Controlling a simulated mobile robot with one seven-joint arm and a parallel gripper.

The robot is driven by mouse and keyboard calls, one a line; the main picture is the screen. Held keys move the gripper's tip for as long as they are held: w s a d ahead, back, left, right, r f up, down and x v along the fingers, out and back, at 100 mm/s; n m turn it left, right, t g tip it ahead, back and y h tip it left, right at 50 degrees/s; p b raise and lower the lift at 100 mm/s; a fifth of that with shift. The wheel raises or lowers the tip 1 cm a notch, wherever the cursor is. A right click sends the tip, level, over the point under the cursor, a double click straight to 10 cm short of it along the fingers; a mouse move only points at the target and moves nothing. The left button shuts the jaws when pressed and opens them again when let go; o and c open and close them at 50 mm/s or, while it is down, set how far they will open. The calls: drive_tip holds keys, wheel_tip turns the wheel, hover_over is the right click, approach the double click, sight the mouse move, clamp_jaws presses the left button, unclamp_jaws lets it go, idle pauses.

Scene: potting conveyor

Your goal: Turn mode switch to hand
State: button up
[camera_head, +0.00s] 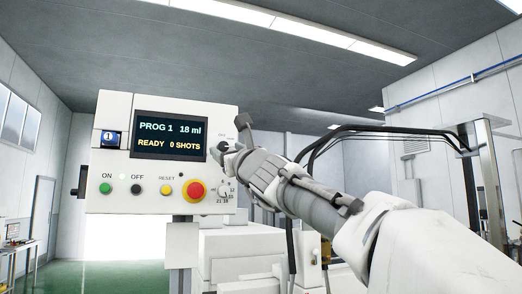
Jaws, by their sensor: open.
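The white control panel (114,170) faces me at the left of centre. My gripper (230,146) is at the panel's right edge, beside the display, with its jaws open. A dark finger shows at its top, and the rest of the gripper covers this part of the panel. Small label text shows just above the gripper, too small to read fully. The mode switch appears to be behind the gripper, so I cannot tell its position or whether a finger touches it.
The display (170,136) reads PROG 1, 18 ml, READY, 0 SHOTS. Below it are a green ON button (105,188), black OFF button (136,189), yellow RESET button (166,190) and red mushroom button (195,190). A numbered dial (224,189) is close below my gripper.

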drive_tip(key=shift+w+a+r, duration=0.25)
drive_tip(key=shift+w+a, duration=0.1)
drive_tip(key=shift+w, duration=0.15)
drive_tip(key=shift+c, duration=0.3)
clamp_jaws()
